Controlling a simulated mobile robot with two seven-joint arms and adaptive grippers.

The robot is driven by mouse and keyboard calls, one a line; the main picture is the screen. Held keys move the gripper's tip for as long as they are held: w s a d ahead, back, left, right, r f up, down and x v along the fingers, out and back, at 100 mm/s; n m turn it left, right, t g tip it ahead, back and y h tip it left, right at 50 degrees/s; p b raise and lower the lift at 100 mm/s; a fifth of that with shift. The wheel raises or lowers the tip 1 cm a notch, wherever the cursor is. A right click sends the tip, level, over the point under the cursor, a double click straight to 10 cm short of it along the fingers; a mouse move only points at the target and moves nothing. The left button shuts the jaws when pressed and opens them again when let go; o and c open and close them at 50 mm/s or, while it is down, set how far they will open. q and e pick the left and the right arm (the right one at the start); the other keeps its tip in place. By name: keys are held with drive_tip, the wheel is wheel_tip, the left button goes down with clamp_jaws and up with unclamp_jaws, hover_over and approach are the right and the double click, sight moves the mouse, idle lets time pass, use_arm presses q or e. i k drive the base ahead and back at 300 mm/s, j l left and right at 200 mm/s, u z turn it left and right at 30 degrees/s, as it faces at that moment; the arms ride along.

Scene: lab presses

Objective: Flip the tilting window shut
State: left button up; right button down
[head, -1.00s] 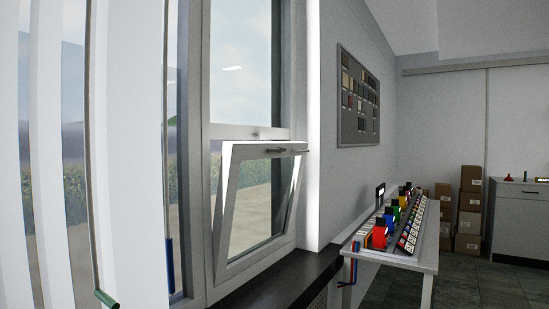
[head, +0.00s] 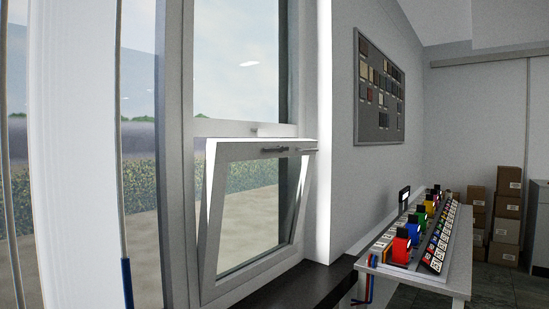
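The tilting window (head: 213,222) is a white-framed lower sash in the head view, left of the middle. It stands tilted open, its top edge leaning into the room away from the fixed frame (head: 178,180) and its bottom edge at the frame. A metal handle (head: 275,150) lies along its top rail. Neither of my grippers shows in the head view.
A dark sill (head: 310,284) runs below the window. To the right, a white table (head: 457,283) bears a row of coloured presses (head: 414,234). Cardboard boxes (head: 507,205) are stacked behind it. A sample board (head: 379,92) hangs on the wall.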

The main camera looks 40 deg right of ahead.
sight(220, 152)
drive_tip(key=i+l+u, duration=0.1)
drive_tip(key=l, duration=0.55)
drive_tip(key=i+l+u, duration=0.15)
drive_tip(key=l, duration=0.5)
drive_tip(key=l+u, duration=0.1)
drive_tip(key=l, duration=0.55)
